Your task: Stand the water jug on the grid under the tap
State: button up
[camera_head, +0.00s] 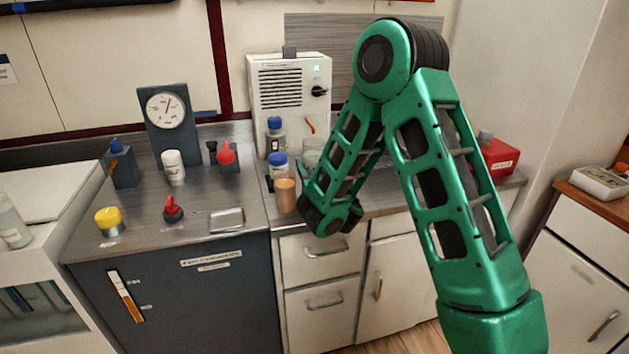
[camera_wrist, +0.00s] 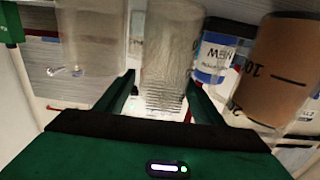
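In the wrist view a clear, ribbed vessel (camera_wrist: 172,45), which looks like the water jug, stands between the two fingers of my gripper (camera_wrist: 165,88). The fingers are apart, one on each side of it, and I see no clear grip. In the head view a pale translucent vessel (camera_head: 311,153) shows partly behind my arm on the counter; it may be the same jug. My gripper is hidden there behind the forearm. A second clear vessel (camera_wrist: 92,40) is left of the fingers in the wrist view. I cannot make out the tap or its grid.
A blue-labelled jar (camera_wrist: 213,55) and a brown cylinder (camera_wrist: 275,68) stand close right of the vessel. In the head view are a blue-capped jar (camera_head: 278,163), an amber jar (camera_head: 285,194), a white machine (camera_head: 290,90) and a red box (camera_head: 497,157).

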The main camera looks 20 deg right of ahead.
jog(key=shift+a, duration=0.15)
jog(key=c, duration=0.8)
jog(key=shift+r, duration=0.1)
